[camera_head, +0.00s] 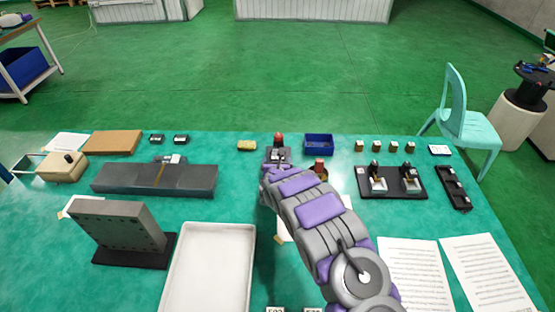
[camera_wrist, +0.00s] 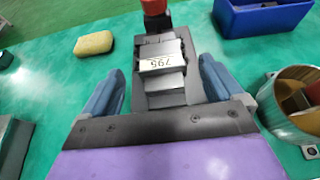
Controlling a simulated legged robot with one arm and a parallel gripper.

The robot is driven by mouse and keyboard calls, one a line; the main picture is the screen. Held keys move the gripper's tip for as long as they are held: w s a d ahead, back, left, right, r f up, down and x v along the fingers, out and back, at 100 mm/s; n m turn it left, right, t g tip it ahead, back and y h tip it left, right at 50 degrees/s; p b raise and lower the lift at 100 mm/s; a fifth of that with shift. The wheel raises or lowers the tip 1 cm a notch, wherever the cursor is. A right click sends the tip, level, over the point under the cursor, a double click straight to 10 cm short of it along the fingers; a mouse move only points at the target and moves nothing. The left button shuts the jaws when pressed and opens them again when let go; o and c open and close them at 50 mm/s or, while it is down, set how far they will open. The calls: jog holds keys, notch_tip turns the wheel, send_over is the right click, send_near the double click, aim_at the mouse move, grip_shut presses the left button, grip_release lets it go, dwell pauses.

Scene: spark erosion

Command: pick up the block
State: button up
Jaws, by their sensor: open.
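A grey metal block (camera_wrist: 162,64) with a pale label reading 795 sits in a dark holder (camera_wrist: 141,90) with a red knob, in the middle of the wrist view. In the head view the holder (camera_head: 277,155) stands at the table's centre, partly hidden by my arm. My gripper (camera_wrist: 163,68) is open, with one blue-grey finger left of the block and one right of it. Gaps show between the fingers and the block. In the head view my gripper (camera_head: 270,173) is just in front of the holder; its fingers are hard to make out there.
A brass cup (camera_wrist: 290,112) stands close to the right finger. A blue bin (camera_head: 318,144) is behind right and a yellow sponge (camera_head: 247,146) behind left. A white tray (camera_head: 211,230) and an upright grey plate (camera_head: 117,225) lie to the left. A black fixture board (camera_head: 391,191) is right.

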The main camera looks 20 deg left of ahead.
jog(key=x, duration=0.2)
jog(key=shift+w+a+f+b, duration=0.1)
jog(key=shift+w+b, duration=0.2)
jog(key=shift+w+f, duration=0.3)
jog(key=shift+w, duration=0.25)
jog(key=shift+r, duration=0.1)
jog(key=shift+c, duration=0.2)
jog(key=c, duration=1.5)
jog(key=shift+o, duration=0.2)
